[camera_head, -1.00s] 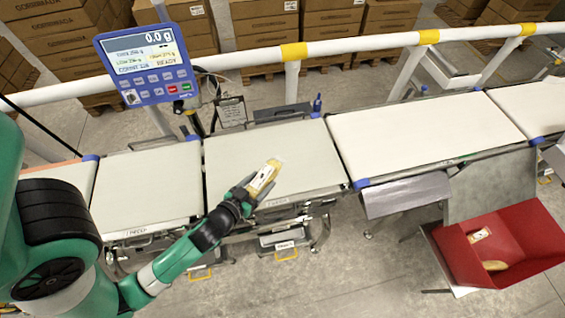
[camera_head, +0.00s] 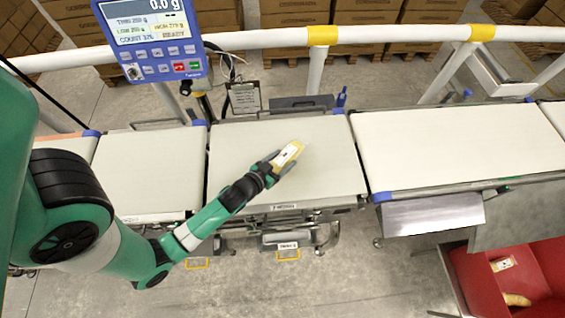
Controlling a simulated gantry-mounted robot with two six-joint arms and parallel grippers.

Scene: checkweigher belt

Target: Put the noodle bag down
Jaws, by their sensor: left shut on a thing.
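The noodle bag (camera_head: 289,153) is a small yellowish pack with a pale label. My left gripper (camera_head: 272,166) is shut on its near end. The bag is over the middle of the weighing belt (camera_head: 240,140), its far end pointing up and to the right. I cannot tell whether it touches the belt. The blue display (camera_head: 155,40) on its post reads 0.0 g. My right gripper is not in view.
A wider belt (camera_head: 450,145) continues right, and another belt (camera_head: 150,175) lies left. A red bin (camera_head: 475,280) at the lower right holds a pack and a tan item. A white rail with yellow bands (camera_head: 400,38) runs behind the belts.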

